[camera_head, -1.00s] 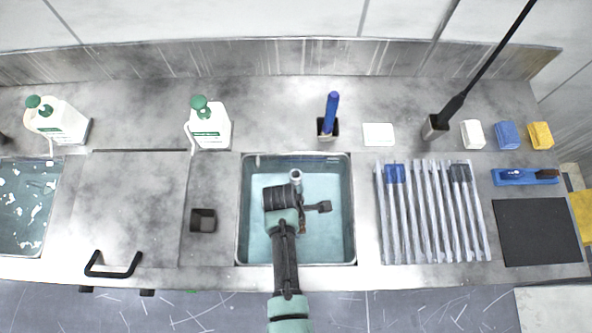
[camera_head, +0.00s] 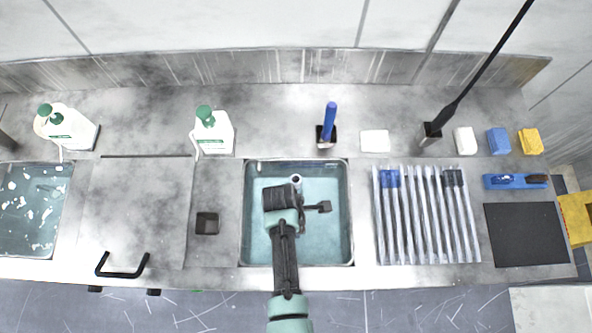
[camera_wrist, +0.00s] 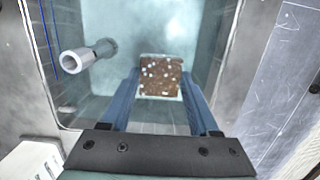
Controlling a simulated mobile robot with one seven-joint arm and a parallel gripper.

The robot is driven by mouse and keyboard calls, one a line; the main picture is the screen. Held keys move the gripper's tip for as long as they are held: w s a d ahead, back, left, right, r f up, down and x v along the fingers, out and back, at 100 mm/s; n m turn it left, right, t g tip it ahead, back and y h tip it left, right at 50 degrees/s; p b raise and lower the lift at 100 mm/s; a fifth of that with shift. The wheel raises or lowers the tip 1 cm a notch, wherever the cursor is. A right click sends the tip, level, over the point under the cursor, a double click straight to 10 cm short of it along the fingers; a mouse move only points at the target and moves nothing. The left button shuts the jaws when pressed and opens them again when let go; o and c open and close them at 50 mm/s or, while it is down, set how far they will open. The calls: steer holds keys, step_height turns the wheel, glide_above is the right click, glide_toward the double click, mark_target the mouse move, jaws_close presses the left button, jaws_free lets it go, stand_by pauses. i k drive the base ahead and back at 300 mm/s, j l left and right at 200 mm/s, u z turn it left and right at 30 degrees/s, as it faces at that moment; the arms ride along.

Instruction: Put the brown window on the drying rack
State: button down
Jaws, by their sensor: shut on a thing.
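The brown window (camera_wrist: 161,78) shows in the wrist view as a small brown square plate with white specks. My gripper (camera_wrist: 161,88) is shut on it, one blue finger at each side, inside the teal sink (camera_head: 345,240). In the head view my arm covers the fingertips and the window. The drying rack (camera_head: 425,225), a row of pale upright slats, stands right of the sink. A blue piece (camera_head: 389,178) sits at its back left and a dark piece (camera_head: 453,177) at its back right.
A grey spout (camera_wrist: 88,57) is left of the window in the wrist view. A blue-handled tool (camera_head: 329,122) stands in a holder behind the sink. A black mat (camera_head: 525,235) and a blue brush (camera_head: 515,181) lie right of the rack. White bottles (camera_head: 212,133) stand back left.

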mark_target(429, 238)
steer(key=k+l+u, duration=0.15)
steer(key=l, duration=0.3)
steer(key=l+u, duration=0.1)
steer(key=l, duration=0.35)
steer(key=k+l+u, duration=0.15)
steer(key=l, duration=0.25)
steer(key=k+l+u, duration=0.15)
steer(key=l, duration=0.25)
